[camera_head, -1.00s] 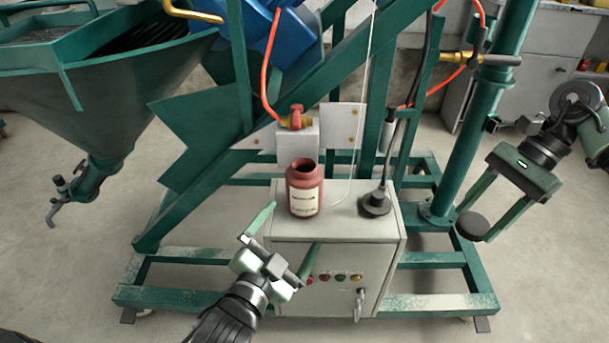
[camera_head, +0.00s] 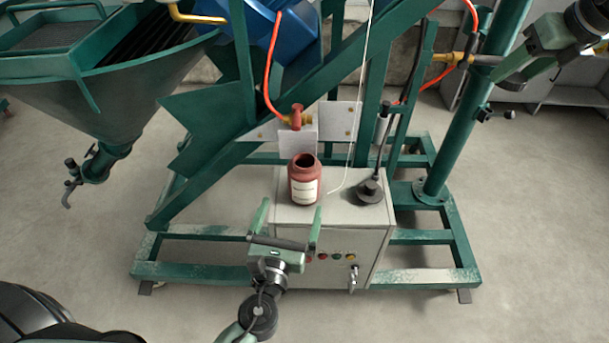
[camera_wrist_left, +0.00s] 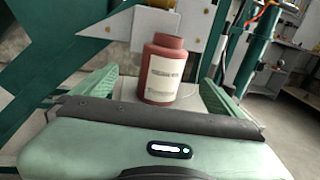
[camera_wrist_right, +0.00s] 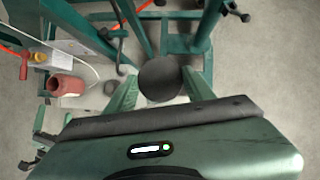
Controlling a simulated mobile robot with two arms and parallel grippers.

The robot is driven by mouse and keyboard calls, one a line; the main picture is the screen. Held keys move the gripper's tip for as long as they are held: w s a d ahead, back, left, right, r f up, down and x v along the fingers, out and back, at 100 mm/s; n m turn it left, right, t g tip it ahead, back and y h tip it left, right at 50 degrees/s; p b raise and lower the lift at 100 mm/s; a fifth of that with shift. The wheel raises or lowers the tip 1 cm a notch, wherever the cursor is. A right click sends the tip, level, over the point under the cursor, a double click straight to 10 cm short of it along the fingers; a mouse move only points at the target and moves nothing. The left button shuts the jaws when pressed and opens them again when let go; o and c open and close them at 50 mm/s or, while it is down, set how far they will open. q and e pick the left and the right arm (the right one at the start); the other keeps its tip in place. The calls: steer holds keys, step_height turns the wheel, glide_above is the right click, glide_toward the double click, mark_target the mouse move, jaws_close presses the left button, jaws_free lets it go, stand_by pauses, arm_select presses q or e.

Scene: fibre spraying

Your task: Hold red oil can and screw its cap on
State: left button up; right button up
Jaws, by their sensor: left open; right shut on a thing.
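The red oil can (camera_head: 304,178) stands upright on the grey cabinet, its mouth open and a white label on its front. My left gripper (camera_head: 291,210) is open just in front of the can, fingers pointing at it. In the left wrist view the can (camera_wrist_left: 160,72) shows between and beyond the spread fingers, apart from them. My right gripper (camera_head: 490,78) is raised at the upper right, away from the can. In the right wrist view it is shut on the dark round cap (camera_wrist_right: 160,80); the can (camera_wrist_right: 66,86) shows far to the left. I cannot make out the cap in the head view.
The grey cabinet (camera_head: 330,245) has several buttons on its front. A black fitting with a cable (camera_head: 370,190) stands on its top, right of the can. Green frame beams and a post (camera_head: 470,120) stand around it. A hopper (camera_head: 80,100) hangs at left. Floor is free at right.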

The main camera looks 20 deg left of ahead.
mark_target(299, 186)
arm_select(q)
steer(key=shift+d, duration=0.15)
steer(key=shift+w+a+p, duration=0.15)
steer(key=shift+w+p, duration=0.1)
steer(key=shift+w, duration=1.45)
steer(key=shift+w+a+p, duration=0.15)
steer(key=shift+w+p, duration=0.1)
steer(key=shift+w, duration=1.45)
arm_select(e)
steer(key=shift+r, duration=0.55)
arm_select(q)
steer(key=shift+w+a+r, duration=0.1)
steer(key=shift+w+r, duration=0.05)
steer(key=shift+w, duration=2.45)
arm_select(e)
steer(key=shift+r, duration=0.2)
arm_select(q)
steer(key=shift+r+p, duration=0.1)
steer(key=shift+p, duration=0.2)
steer(key=c, duration=1.8)
